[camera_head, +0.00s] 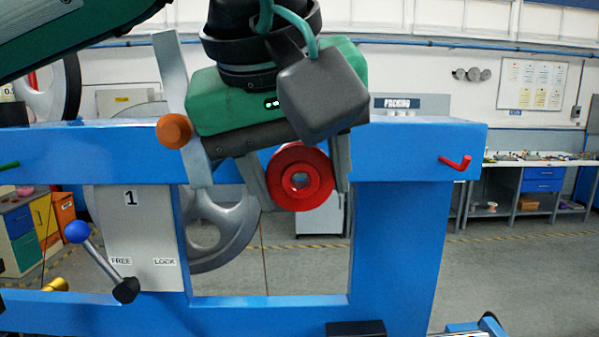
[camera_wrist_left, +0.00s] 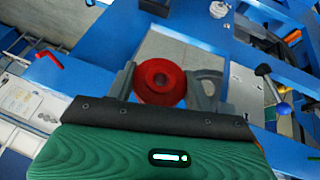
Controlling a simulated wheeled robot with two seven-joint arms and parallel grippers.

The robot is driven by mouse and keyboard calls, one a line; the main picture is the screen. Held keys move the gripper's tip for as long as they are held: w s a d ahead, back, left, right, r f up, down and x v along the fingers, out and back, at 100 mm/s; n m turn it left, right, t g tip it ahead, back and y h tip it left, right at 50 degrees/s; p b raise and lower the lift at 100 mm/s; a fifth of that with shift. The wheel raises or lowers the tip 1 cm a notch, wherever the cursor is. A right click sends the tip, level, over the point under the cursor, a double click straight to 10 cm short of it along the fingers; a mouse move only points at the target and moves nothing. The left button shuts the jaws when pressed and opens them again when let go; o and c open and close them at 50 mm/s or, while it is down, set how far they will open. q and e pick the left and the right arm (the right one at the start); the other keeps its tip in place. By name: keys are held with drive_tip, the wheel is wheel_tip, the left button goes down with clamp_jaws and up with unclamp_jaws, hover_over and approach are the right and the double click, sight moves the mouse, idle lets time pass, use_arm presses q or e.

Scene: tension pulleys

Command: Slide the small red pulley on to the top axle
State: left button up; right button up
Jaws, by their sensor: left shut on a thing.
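The small red pulley (camera_head: 300,162) is a round grooved wheel with a hole through its middle. My left gripper (camera_head: 298,187) is shut on it, one finger on each side, and holds it in the air in front of the blue frame (camera_head: 405,150). Its round face and hole point toward the head camera. The pulley also shows between the fingers in the left wrist view (camera_wrist_left: 165,97). An orange round-ended part (camera_head: 174,130) sits on a tilted grey bar left of the gripper; I cannot tell whether it is the top axle. My right gripper is not in view.
A large grey wheel (camera_head: 240,225) stands behind the frame. A blue-knobbed lever (camera_head: 100,258) sits by the FREE/LOCK plate (camera_head: 150,225). A red hook (camera_head: 456,163) sticks out of the frame at the right. The frame's lower opening is clear in front.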

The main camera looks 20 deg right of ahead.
use_arm(q)
drive_tip(key=shift+s, duration=0.1)
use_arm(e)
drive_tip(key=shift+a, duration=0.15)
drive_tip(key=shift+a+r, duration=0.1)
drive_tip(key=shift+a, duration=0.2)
use_arm(q)
drive_tip(key=shift+w, duration=0.2)
drive_tip(key=shift+w+d+p, duration=0.2)
drive_tip(key=shift+w+p, duration=0.1)
drive_tip(key=shift+w, duration=0.35)
drive_tip(key=shift+w+d+p, duration=0.2)
drive_tip(key=shift+w+p, duration=0.05)
drive_tip(key=shift+w, duration=0.35)
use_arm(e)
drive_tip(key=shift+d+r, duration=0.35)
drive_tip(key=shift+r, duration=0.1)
use_arm(q)
drive_tip(key=shift+w, duration=0.1)
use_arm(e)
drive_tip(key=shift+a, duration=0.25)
use_arm(q)
drive_tip(key=shift+w, duration=0.1)
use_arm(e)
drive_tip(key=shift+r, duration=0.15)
